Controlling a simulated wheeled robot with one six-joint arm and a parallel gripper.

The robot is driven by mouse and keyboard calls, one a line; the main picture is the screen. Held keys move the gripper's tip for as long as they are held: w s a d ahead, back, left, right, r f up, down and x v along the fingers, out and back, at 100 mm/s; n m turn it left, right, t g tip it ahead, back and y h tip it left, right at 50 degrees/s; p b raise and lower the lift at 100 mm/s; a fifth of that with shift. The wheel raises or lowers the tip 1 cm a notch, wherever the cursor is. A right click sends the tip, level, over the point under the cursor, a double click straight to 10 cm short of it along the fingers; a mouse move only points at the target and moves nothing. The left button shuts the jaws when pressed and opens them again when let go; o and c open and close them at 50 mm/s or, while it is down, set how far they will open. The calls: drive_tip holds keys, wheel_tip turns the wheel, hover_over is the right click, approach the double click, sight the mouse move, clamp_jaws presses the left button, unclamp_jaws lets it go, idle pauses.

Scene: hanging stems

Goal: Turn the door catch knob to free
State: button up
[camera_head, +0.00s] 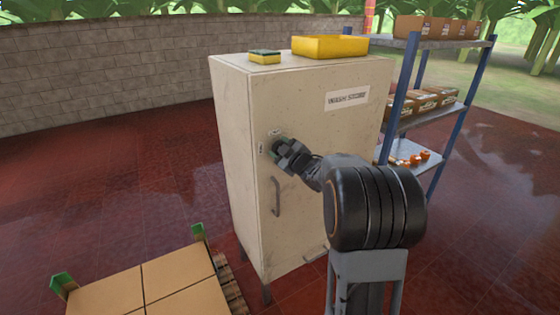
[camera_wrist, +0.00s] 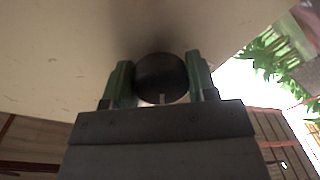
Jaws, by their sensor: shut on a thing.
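The wash store cabinet (camera_head: 300,110) stands upright with its door shut against the frame, as far as I can tell. The catch knob is a dark round knob (camera_wrist: 161,77) on the pale door face in the wrist view. My gripper (camera_wrist: 160,85) is shut on the knob, with one green finger on each side of it. A pale mark shows at the knob's lower edge in that view. In the head view my gripper (camera_head: 279,147) is at the door's upper left, and it hides most of the knob. Small marks show on the door around it.
A vertical door handle (camera_head: 276,197) sits below my gripper. A yellow tray (camera_head: 330,46) and a sponge (camera_head: 264,57) lie on the cabinet top. A shelf rack (camera_head: 449,125) with boxes stands close on the right. Cartons on a pallet (camera_head: 145,285) are at front left.

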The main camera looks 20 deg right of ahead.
drive_tip(key=n+b, duration=0.6)
drive_tip(key=shift+f, duration=0.2)
drive_tip(key=n+b, duration=0.4)
drive_tip(key=shift+r+n+h, duration=0.15)
drive_tip(key=shift+n+h, duration=0.25)
drive_tip(key=shift+r, duration=0.1)
drive_tip(key=o, duration=0.9)
drive_tip(key=s+d, duration=0.1)
drive_tip(key=s, duration=1.2)
drive_tip(key=shift+s+d+r, duration=0.3)
drive_tip(key=shift+s+r, duration=0.05)
drive_tip(key=shift+r, duration=0.1)
